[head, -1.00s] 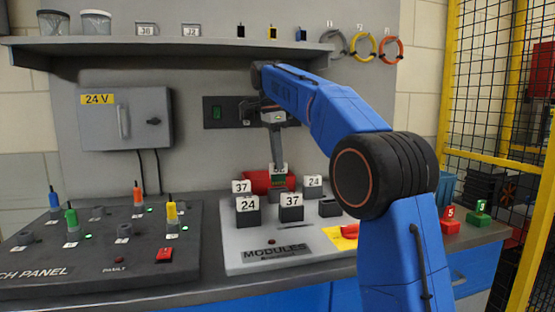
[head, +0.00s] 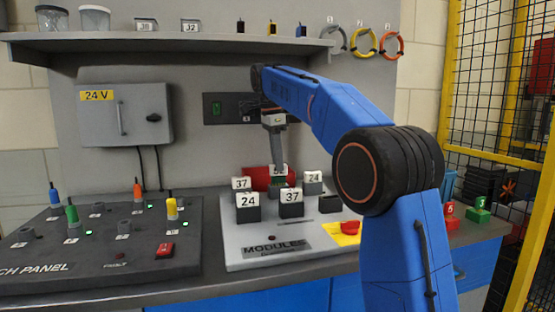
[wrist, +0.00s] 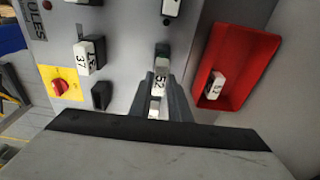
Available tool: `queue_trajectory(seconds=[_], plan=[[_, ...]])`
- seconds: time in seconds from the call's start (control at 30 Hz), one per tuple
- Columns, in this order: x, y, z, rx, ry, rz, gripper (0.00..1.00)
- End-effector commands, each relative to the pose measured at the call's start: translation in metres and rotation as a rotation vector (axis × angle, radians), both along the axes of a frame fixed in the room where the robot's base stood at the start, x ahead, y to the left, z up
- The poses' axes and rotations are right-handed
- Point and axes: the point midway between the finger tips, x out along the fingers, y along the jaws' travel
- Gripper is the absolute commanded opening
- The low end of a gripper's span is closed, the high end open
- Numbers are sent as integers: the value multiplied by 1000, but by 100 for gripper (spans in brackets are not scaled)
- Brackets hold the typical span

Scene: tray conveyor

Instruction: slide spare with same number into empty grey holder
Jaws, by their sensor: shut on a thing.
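My gripper (wrist: 167,98) is shut on a module marked 52 (wrist: 160,84) in the back row of the grey modules board (head: 235,240). In the head view my gripper (head: 279,158) is at the white 52 label. I cannot tell whether the module is seated or lifted. A dark grey holder (wrist: 101,95) without a label stands beside the front module marked 37 (wrist: 83,57) and looks empty. In the head view that front 37 (head: 291,196) stands right of a front 24 (head: 248,202). A second white 52 piece (wrist: 217,87) lies in the red tray (wrist: 247,45).
A back 37 (head: 241,183) and a back 24 (head: 313,178) flank the gripper. A red knob on a yellow plate (wrist: 60,87) lies near the holder. The patch panel (head: 60,265) fills the left bench. A shelf (head: 180,42) hangs above. A yellow-framed fence (head: 490,160) stands right.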

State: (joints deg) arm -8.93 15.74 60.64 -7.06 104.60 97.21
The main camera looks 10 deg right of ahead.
Motion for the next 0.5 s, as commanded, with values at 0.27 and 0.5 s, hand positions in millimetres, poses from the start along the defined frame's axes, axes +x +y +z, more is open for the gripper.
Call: queue_trajectory(seconds=[0.27,0.5], plan=[[0,0,-5,0,-1,0,0],[0,0,-10,0,0,0,0]])
